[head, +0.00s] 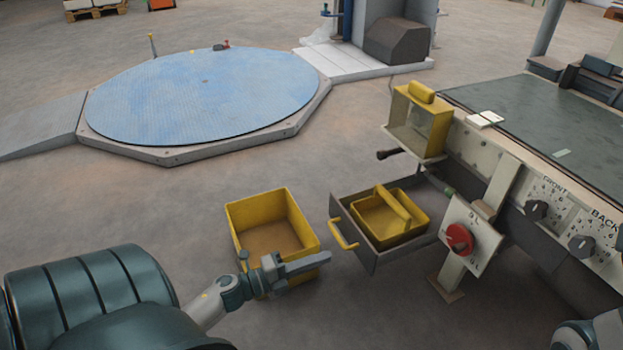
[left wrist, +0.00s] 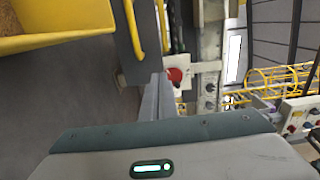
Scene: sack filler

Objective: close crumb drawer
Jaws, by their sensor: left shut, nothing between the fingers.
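The crumb drawer (head: 365,255) is a grey box pulled out from the machine's side, with a yellow bar handle (head: 343,234) on its front. A yellow bin (head: 412,232) sits inside it. My left gripper (head: 326,258) is shut and empty, in front of the drawer and a little left of and below the handle in the head view. A gap shows between its fingertips and the drawer front. In the left wrist view the handle (left wrist: 133,30) is beyond the shut fingers (left wrist: 158,82). My right gripper is not in view; only part of that arm shows.
An open yellow box (head: 240,222) stands on the floor left of the drawer, partly behind my left gripper. A red knob (head: 459,239) on a white plate is right of the drawer. Machine dials (head: 537,209) are farther right. Open floor lies beyond the box.

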